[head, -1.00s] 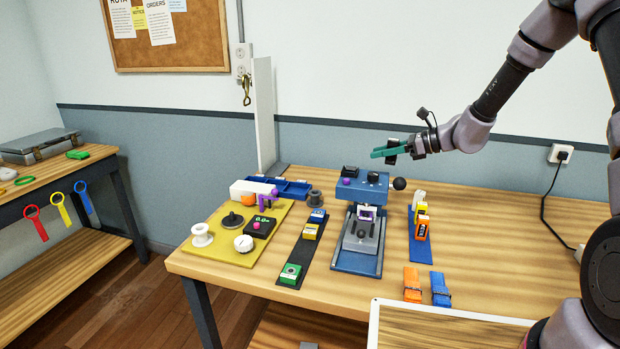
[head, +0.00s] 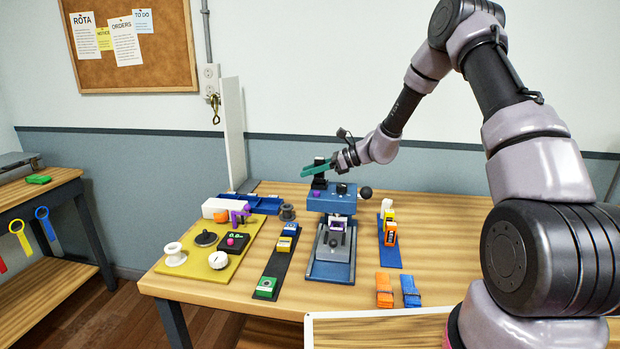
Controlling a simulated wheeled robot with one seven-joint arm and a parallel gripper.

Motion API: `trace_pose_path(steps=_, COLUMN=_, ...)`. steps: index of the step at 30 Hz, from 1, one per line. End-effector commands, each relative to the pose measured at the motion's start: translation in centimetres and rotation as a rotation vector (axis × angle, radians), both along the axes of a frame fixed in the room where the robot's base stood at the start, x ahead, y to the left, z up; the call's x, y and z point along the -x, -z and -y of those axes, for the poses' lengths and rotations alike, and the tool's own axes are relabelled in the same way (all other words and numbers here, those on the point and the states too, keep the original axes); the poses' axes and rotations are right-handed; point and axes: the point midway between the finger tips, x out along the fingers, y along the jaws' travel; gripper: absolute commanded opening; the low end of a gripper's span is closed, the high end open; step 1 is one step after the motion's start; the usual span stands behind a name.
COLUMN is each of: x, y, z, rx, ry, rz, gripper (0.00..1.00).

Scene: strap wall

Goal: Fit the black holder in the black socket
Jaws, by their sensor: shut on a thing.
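My gripper (head: 317,169), with teal fingers, is shut on the small black holder (head: 319,160) above the back of the blue press. The fingers cover the middle of the holder. I cannot tell whether its lower end touches the socket or hangs just above it.
The press has a purple button (head: 316,194), a black knob (head: 365,192) and a grey bed (head: 334,245). A yellow board (head: 195,262) with spools stands left, beside a black strip (head: 271,271) of blocks. Orange (head: 384,290) and blue (head: 410,291) straps lie at the front right.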

Motion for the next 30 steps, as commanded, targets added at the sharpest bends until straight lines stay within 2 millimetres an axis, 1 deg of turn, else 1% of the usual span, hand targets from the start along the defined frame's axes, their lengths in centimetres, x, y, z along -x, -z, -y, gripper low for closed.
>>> trace_pose_path(steps=1, x=0.0, y=1.0, z=0.0, rx=-0.001, ry=0.001, rz=-0.005, gripper=0.0)
trace_pose_path(steps=4, x=0.0, y=2.1, z=0.0, rx=-0.001, ry=0.0, rz=-0.003, gripper=0.0)
trace_pose_path(steps=14, x=0.0, y=2.4, z=0.0, rx=-0.001, ry=0.001, rz=-0.002, gripper=0.0)
trace_pose_path(steps=15, x=0.0, y=2.5, z=0.0, rx=-0.001, ry=0.001, rz=-0.002, gripper=0.41)
trace_pose_path(steps=17, x=0.0, y=2.4, z=0.0, rx=-0.001, ry=0.0, rz=-0.001, gripper=0.64)
trace_pose_path(steps=18, x=0.0, y=2.4, z=0.0, rx=-0.001, ry=0.0, rz=-0.001, gripper=0.67)
trace_pose_path(steps=28, x=0.0, y=2.2, z=0.0, rx=-0.001, ry=0.0, rz=0.0, gripper=0.67)
trace_pose_path(steps=30, x=0.0, y=2.0, z=0.5, rx=0.0, ry=0.001, rz=-0.001, gripper=0.67)
